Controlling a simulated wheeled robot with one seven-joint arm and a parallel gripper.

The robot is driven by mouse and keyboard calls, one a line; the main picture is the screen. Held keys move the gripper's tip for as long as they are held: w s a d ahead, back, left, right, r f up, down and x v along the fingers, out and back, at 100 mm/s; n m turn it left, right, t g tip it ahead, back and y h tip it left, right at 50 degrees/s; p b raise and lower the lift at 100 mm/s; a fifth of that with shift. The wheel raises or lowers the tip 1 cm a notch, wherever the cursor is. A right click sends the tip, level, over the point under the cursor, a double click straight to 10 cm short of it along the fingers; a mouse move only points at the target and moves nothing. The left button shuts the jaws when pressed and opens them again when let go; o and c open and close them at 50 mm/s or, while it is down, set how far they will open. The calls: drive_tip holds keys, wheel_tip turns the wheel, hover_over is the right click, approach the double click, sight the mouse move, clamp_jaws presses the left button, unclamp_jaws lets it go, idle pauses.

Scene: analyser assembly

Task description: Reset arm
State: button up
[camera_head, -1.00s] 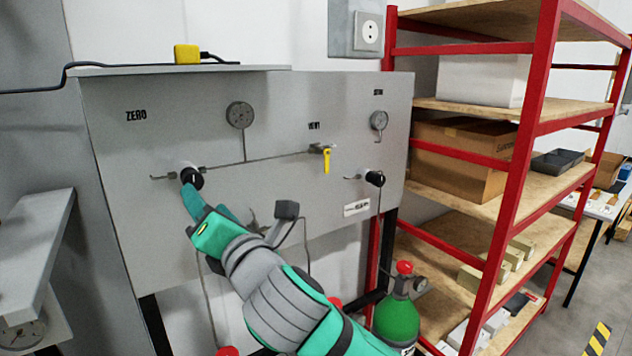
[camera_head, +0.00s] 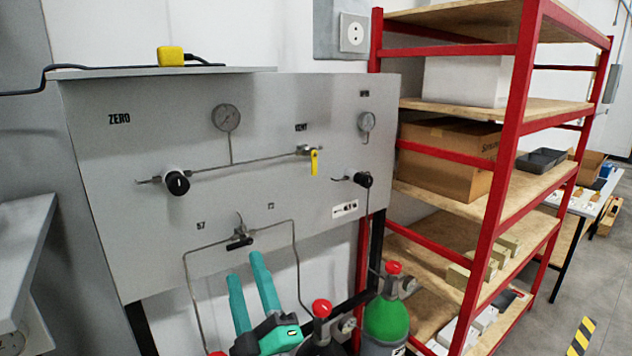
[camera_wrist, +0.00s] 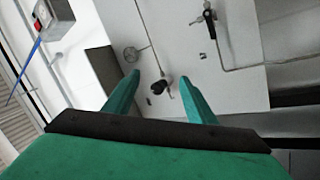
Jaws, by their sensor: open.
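My gripper (camera_head: 250,284) shows at the bottom centre of the head view, its two green fingers apart and pointing up in front of the lower part of the grey panel (camera_head: 270,100). It is open and empty. In the wrist view my gripper (camera_wrist: 161,88) has the panel (camera_wrist: 185,60) ahead of it, with a black knob (camera_wrist: 158,87) seen between the fingertips and apart from them. On the panel in the head view are a left black knob (camera_head: 177,183), a yellow-handled valve (camera_head: 314,161), a right black knob (camera_head: 363,180) and a lower black valve (camera_head: 239,242).
A green gas cylinder (camera_head: 386,320) with a red cap stands right of my gripper, and another red cap (camera_head: 322,308) is close beside it. A red-framed shelf (camera_head: 513,130) with boxes fills the right. A grey ledge (camera_head: 25,240) juts in at the left.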

drive_tip(key=s+d+f+m+g+h, duration=0.1)
drive_tip(key=s+d+f+m+h, duration=0.15)
drive_tip(key=s+f+m, duration=0.45)
drive_tip(key=s+d+f+m+h, duration=0.2)
drive_tip(key=s+f+h, duration=0.1)
drive_tip(key=f, duration=0.8)
drive_tip(key=s+d+f+m+g+h, duration=0.1)
drive_tip(key=s+d+f+m+h, duration=0.25)
drive_tip(key=f, duration=0.55)
drive_tip(key=s+d+f+m+g, duration=0.1)
drive_tip(key=s+f, duration=0.2)
drive_tip(key=s, duration=0.5)
drive_tip(key=s+d+f+m+g, duration=0.1)
drive_tip(key=s+f, duration=0.3)
drive_tip(key=s, duration=0.5)
drive_tip(key=s+d+f+m+g, duration=0.1)
drive_tip(key=s+d+f, duration=0.1)
drive_tip(key=s, duration=0.6)
drive_tip(key=shift+s+d+f+g, duration=0.3)
drive_tip(key=shift+s+f, duration=0.05)
drive_tip(key=shift+f, duration=0.5)
drive_tip(key=shift+m, duration=0.25)
